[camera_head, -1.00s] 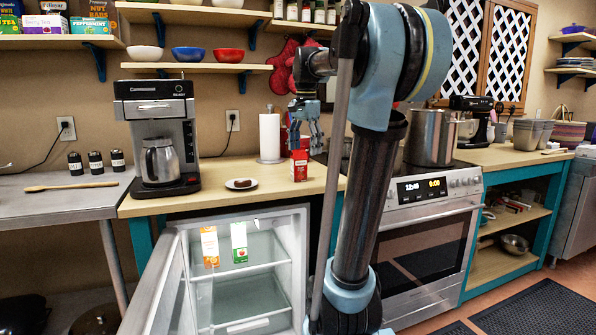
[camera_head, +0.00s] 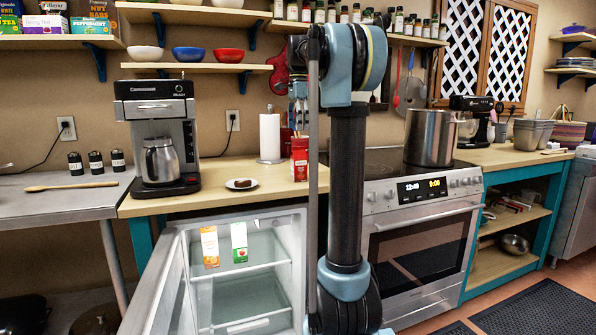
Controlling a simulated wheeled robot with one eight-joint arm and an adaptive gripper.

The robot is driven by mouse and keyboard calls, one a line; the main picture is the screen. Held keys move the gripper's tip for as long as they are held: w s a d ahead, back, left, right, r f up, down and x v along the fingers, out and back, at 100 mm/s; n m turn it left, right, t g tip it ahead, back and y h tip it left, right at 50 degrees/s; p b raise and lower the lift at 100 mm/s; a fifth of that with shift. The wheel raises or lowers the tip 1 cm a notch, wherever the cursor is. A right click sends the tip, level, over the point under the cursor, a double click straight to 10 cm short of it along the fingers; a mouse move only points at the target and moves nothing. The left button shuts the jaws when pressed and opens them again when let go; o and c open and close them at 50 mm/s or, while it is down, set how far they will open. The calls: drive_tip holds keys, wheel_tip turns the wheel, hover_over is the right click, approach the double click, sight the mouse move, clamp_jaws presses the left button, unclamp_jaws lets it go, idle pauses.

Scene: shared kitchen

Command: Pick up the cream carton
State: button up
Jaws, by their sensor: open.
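No label reading cream can be made out. A red carton (camera_head: 299,165) stands upright on the wooden counter, left of the stove. Two more cartons stand on the upper shelf of the open fridge: an orange and white one (camera_head: 210,248) and a white one with green and red marks (camera_head: 239,243). I cannot tell which of these is the cream carton. My gripper (camera_head: 298,124) is open and empty, pointing down, above the red carton in the picture and apart from it. My arm partly hides the gripper's right side.
The fridge door (camera_head: 166,292) stands open to the left. A coffee maker (camera_head: 160,135), a small plate with a brown item (camera_head: 241,184) and a paper towel roll (camera_head: 269,137) are on the counter. A pot (camera_head: 430,138) stands on the stove (camera_head: 420,225).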

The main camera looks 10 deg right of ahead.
sight(299, 159)
wheel_tip(299, 159, down, 14)
drive_tip(key=shift+d+f, duration=0.1)
idle(0.6)
drive_tip(key=c, duration=1.4)
